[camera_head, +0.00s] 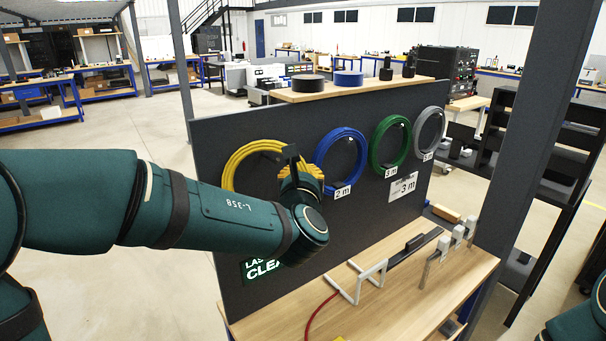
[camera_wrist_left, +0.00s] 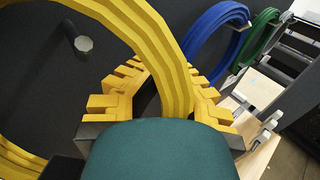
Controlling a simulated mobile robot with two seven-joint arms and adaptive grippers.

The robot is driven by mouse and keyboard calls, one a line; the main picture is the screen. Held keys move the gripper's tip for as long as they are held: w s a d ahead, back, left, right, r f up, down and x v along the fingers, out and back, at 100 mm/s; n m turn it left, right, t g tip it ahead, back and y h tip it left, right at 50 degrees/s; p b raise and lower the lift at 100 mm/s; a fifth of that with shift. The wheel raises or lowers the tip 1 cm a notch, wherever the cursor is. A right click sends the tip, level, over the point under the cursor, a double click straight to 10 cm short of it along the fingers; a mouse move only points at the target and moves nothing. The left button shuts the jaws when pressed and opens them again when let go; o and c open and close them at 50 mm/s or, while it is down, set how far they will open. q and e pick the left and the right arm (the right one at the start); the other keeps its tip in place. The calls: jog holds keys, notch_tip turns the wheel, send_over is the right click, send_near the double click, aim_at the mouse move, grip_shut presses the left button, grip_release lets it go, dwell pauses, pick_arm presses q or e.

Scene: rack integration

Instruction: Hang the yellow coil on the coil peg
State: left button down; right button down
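The yellow coil (camera_head: 236,165) is upright in front of the dark panel (camera_head: 240,125), at the left end of the coil row; my left arm partly covers it. My left gripper (camera_head: 302,180) is at the coil's right side. In the left wrist view, the yellow coil (camera_wrist_left: 172,50) passes between the yellow fingers of the left gripper (camera_wrist_left: 168,82), which appear shut on it. A round-ended peg (camera_wrist_left: 84,44) on the panel shows through the coil's opening. Whether the coil rests on the peg cannot be told. My right gripper is not in view.
A blue coil (camera_head: 340,135), a green coil (camera_head: 391,124) and a grey coil (camera_head: 428,121) hang to the right on the panel. A wooden bench (camera_head: 400,295) below holds white brackets (camera_head: 362,275) and a black bar (camera_head: 415,245). A dark post (camera_head: 520,125) stands at right.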

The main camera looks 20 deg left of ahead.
pick_arm(q)
jog(key=shift+w+a+f+b, duration=0.5)
jog(key=shift+f+b, duration=0.2)
jog(key=shift+b, duration=0.3)
jog(key=c, duration=1.7)
grip_release()
jog(key=o, duration=0.4)
jog(key=shift+s, duration=0.1)
